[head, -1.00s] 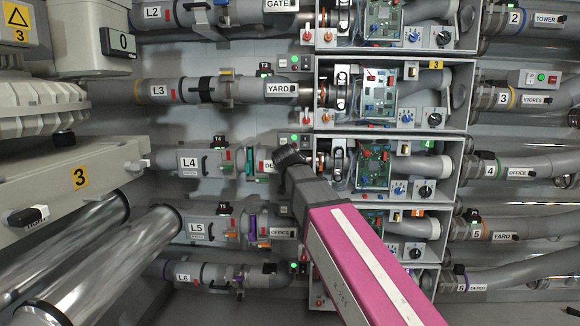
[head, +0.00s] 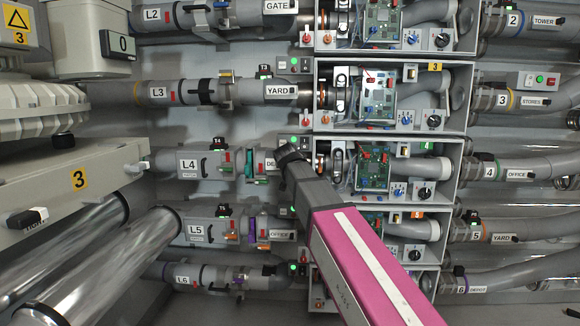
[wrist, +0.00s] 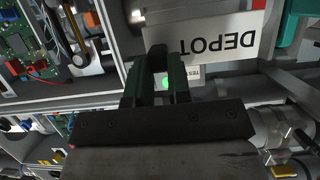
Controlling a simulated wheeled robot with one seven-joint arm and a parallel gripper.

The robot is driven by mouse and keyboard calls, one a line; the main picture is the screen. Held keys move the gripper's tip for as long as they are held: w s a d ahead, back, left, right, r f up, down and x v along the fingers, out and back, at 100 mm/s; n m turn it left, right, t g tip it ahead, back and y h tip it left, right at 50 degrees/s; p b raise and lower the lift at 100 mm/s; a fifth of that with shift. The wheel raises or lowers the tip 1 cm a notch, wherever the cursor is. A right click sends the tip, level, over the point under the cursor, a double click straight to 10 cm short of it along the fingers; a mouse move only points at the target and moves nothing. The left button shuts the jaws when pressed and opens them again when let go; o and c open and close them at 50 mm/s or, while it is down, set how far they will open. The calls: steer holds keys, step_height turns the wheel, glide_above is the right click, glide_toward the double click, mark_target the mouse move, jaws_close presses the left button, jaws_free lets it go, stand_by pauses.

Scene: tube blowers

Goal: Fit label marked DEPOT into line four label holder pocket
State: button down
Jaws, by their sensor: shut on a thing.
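The white label marked DEPOT (wrist: 222,42) shows upside down in the wrist view, at the tips of my gripper (wrist: 160,62). The gripper is shut on the label's edge. In the head view my gripper (head: 287,155) is at the right end of the line four pipe, left of the line four box. Only the start of the label's text (head: 270,163) shows there, left of the gripper. The label lies close against the pipe where the line four holder sits. The holder pocket is hidden behind the label, and I cannot tell whether the label is inside it.
The L4 pipe (head: 200,163) has a teal clip beside the label. The line four box (head: 408,188) with a circuit board is just right of my gripper. The L3 pipe (head: 170,91) runs above and the L5 pipe (head: 205,232) below, partly behind my arm.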

steer(key=x, duration=0.6)
steer(key=shift+f, duration=0.3)
steer(key=shift+f, duration=0.2)
stand_by(0.9)
steer(key=c, duration=1)
jaws_free()
steer(key=shift+s, duration=0.1)
steer(key=v, duration=1)
steer(key=shift+s+r, duration=0.15)
steer(key=shift+s, duration=0.1)
